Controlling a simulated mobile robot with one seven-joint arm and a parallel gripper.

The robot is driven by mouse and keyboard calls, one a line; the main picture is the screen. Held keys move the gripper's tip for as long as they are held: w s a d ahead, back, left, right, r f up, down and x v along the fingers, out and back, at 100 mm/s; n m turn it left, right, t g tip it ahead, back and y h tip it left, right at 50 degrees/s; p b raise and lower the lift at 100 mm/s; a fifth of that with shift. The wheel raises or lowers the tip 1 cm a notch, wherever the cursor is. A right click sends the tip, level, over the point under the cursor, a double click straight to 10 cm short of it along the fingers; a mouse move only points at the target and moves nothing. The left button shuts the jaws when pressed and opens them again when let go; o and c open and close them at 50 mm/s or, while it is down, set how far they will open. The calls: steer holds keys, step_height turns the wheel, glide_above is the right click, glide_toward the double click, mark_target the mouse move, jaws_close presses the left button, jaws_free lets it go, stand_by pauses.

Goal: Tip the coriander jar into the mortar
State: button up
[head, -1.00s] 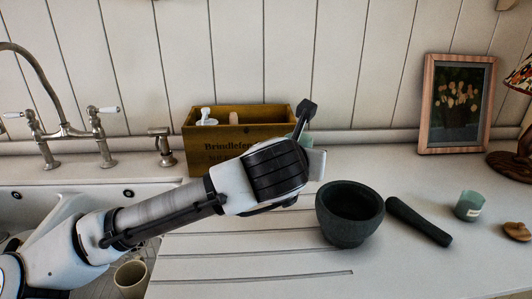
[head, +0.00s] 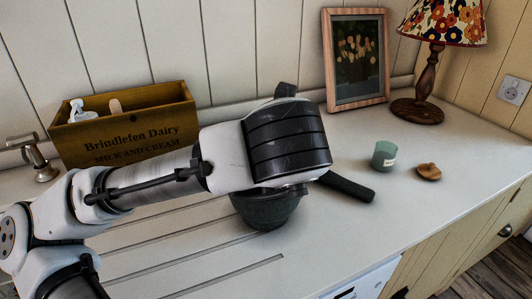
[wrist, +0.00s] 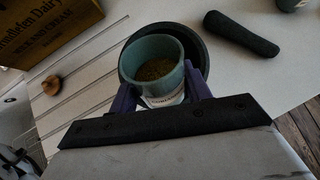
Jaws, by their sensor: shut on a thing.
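My gripper (wrist: 161,94) is shut on a green jar (wrist: 149,48) with a pale label that I cannot read. Brownish-green contents (wrist: 156,69) show inside its open mouth. In the wrist view the jar overlaps the dark stone mortar (wrist: 205,62), whose rim shows around it. Most of the mortar's inside is hidden. In the head view the mortar (head: 266,210) stands on the counter under my gripper, which hides its top and the held jar. I cannot tell how far the jar is tilted.
A dark pestle (head: 346,186) lies right of the mortar. A second green jar (head: 384,156) and a wooden lid (head: 428,172) sit further right. Behind are a wooden crate (head: 125,135), a framed picture (head: 357,60) and a lamp (head: 430,70). Another wooden lid (wrist: 51,86) lies near the crate.

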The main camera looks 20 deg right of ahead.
steer(key=shift+s+r+g+y+p, duration=0.15)
steer(key=shift+r+g+y+p, duration=0.15)
steer(key=shift+r+g+p, duration=0.5)
steer(key=g+y+p, duration=0.1)
steer(key=g+p, duration=0.4)
steer(key=shift+s, duration=0.1)
steer(key=shift+f+g+y, duration=0.3)
steer(key=shift+f+g, duration=0.1)
steer(key=shift+f, duration=0.15)
steer(key=shift+a, duration=0.1)
